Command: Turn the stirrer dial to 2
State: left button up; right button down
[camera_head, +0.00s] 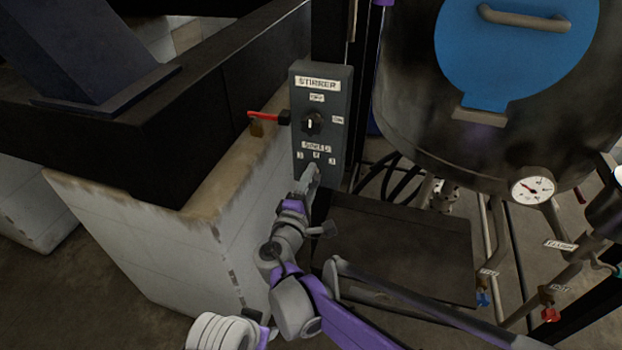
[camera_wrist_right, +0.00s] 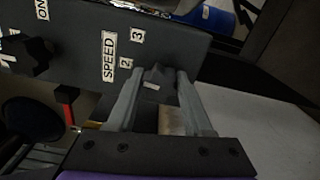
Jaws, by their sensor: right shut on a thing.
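The dark grey stirrer box (camera_head: 323,88) stands upright in the head view, with STIRRER and SPEED labels. My right gripper (camera_head: 314,172) is at the box's lower part and hides the speed dial there. In the right wrist view, the black speed dial (camera_wrist_right: 160,76) sits between my right gripper's two fingers (camera_wrist_right: 158,86), which are shut on it. A short white mark shows on the dial. The labels 2 (camera_wrist_right: 125,63) and 3 (camera_wrist_right: 137,35) are visible beside it; the 1 is not visible there. I cannot tell which number the mark meets. My left gripper is not in view.
An OFF/ON knob (camera_head: 312,123) sits above the speed dial. A red handle (camera_head: 263,116) sticks out left of the box. A large tank (camera_head: 405,95) with a blue cover stands to the right. A dark flat panel (camera_head: 410,250) lies below the box.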

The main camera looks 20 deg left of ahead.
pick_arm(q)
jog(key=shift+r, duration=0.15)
pick_arm(e)
jog(key=shift+n, duration=0.7)
jog(key=shift+c, duration=1.5)
grip_release()
